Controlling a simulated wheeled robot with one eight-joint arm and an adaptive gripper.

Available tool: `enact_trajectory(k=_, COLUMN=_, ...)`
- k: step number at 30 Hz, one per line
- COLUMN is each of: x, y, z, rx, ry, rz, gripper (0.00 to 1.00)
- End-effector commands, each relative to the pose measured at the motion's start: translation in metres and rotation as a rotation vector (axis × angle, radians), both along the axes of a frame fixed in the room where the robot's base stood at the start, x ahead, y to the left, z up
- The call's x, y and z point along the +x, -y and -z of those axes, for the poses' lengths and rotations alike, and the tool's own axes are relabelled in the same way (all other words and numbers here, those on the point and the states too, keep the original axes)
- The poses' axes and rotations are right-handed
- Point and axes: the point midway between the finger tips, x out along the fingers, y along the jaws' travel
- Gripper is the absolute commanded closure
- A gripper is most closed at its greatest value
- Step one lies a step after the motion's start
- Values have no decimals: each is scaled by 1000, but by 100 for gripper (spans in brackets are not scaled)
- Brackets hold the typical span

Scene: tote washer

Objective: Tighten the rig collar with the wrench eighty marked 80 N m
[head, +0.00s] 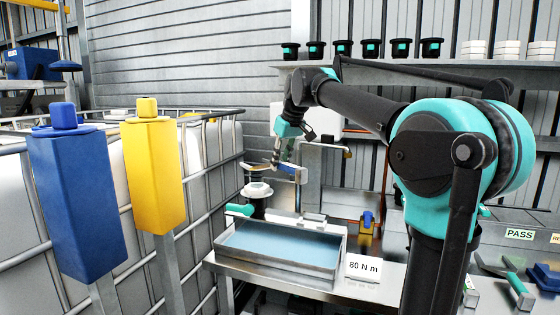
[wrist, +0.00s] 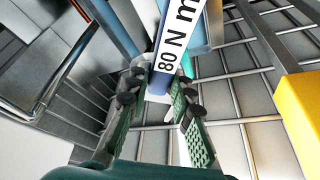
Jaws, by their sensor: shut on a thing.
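My gripper (head: 276,160) is shut on wrench eighty (head: 288,171), held in the air above the steel bench. In the wrist view the wrench's white label reading "80 N m" (wrist: 180,38) rises from between the green-padded fingers of my gripper (wrist: 158,84). The far ends of the wrench are hard to make out. What looks like the rig collar is a pale, flanged ring (head: 257,189) on a dark upright post, just below and left of my gripper in the head view. The wrench appears apart from it.
A shallow steel tray with a blue floor (head: 335,252) sits on the bench, beside an "80 N m" card (head: 363,268). A teal handle (head: 239,209) lies behind it. Blue (head: 75,195) and yellow (head: 153,180) boxes on posts and a caged tank (head: 205,165) stand left.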

Motion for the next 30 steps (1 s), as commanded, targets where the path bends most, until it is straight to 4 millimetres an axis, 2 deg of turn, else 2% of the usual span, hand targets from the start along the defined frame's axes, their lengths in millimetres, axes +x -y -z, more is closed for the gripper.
enact_trajectory(k=8, x=0, y=0, z=1, rx=0, ry=0, rz=0, gripper=100)
enact_trajectory(k=18, x=0, y=0, z=11, rx=0, ry=0, rz=0, gripper=100)
enact_trajectory(k=30, x=0, y=0, z=12, rx=0, ry=0, rz=0, gripper=100)
